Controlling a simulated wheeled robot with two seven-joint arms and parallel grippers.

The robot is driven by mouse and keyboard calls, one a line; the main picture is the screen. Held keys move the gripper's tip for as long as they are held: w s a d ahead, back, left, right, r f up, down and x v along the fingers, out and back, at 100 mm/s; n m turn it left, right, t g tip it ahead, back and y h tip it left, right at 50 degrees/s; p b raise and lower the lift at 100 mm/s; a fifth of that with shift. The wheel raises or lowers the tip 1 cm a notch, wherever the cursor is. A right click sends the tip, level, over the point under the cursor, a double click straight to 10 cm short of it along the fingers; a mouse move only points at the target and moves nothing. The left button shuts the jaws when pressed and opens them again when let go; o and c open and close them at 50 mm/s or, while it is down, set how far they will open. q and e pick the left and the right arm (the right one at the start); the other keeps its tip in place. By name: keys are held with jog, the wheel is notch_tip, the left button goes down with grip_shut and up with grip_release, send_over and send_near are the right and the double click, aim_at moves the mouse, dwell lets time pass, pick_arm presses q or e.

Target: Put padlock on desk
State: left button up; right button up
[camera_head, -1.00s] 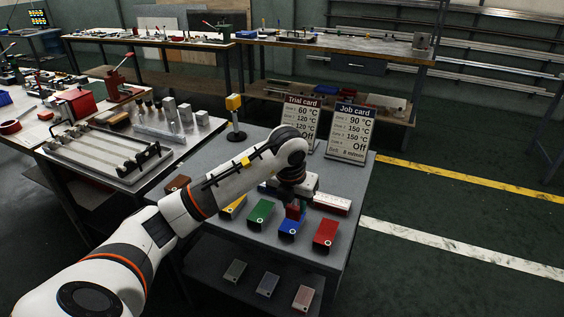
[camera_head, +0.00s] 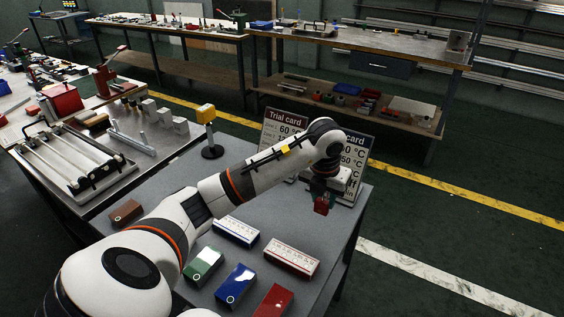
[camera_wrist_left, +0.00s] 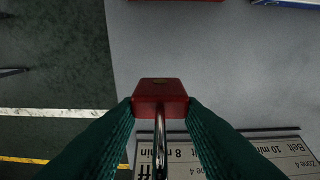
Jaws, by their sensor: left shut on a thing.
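My left gripper (camera_head: 321,190) is shut on a red padlock (camera_head: 321,205) and holds it over the far right part of a grey table (camera_head: 285,215), in front of the Job card. The left wrist view shows the padlock's red body (camera_wrist_left: 160,88) between the two green-dark fingers, with its metal shackle (camera_wrist_left: 160,145) pointing toward the bottom of the picture. The padlock appears to hang above the grey surface (camera_wrist_left: 220,60). Which table counts as the desk is not marked. My right gripper is not in view.
The Trial card (camera_head: 284,130) and the partly hidden Job card (camera_head: 357,150) stand at the table's back. Green (camera_head: 204,264), blue (camera_head: 235,285) and red (camera_head: 274,301) boxes line its front. Blue-white (camera_head: 236,231) and red-white (camera_head: 292,256) boxes lie behind. A yellow-topped stand (camera_head: 207,130) is at left.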

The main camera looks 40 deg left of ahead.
aim_at(320, 213)
pick_arm(q)
jog(key=f, duration=0.4)
jog(key=shift+s, duration=0.3)
jog(key=shift+w+f, duration=0.1)
jog(key=shift+f, duration=2)
jog(key=shift+f, duration=0.1)
jog(key=o, duration=0.8)
jog(key=shift+o, duration=0.2)
jog(key=r, duration=0.4)
jog(key=s+r, duration=0.1)
jog(key=r, duration=0.7)
jog(key=shift+s+d, duration=0.2)
jog(key=shift+s, duration=0.2)
